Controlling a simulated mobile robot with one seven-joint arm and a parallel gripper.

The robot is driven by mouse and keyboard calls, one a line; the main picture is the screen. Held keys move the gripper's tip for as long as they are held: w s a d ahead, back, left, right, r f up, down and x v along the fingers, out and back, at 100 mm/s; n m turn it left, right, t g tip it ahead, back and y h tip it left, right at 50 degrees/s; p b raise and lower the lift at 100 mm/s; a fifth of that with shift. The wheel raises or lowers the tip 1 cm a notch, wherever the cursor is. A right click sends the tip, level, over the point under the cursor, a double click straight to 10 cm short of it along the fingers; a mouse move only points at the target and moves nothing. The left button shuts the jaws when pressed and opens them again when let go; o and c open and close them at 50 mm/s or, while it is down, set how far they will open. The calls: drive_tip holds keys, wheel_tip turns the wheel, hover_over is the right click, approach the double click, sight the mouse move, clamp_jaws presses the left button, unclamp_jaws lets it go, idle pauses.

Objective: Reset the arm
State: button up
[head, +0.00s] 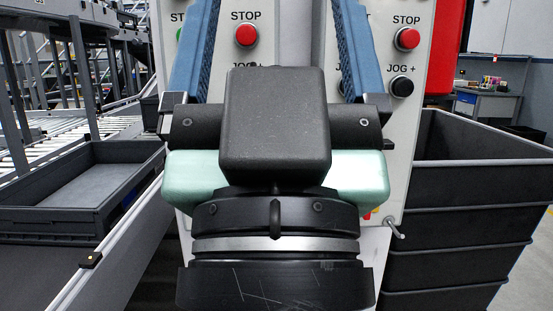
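A second red STOP button (407,38) and a black JOG + knob (402,86) are to the right. Other controls are partly hidden by the fingers.
An empty dark grey tray (40,222) sits at the left beside a roller conveyor (45,141). Stacked dark crates (448,230) stand close on the right. A red object (449,45) is beside the panel. A workbench (488,108) stands farther back right.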

wheel_tip(320, 180, up, 31)
drive_tip(key=p, duration=2.8)
drive_tip(key=shift+f, duration=0.2)
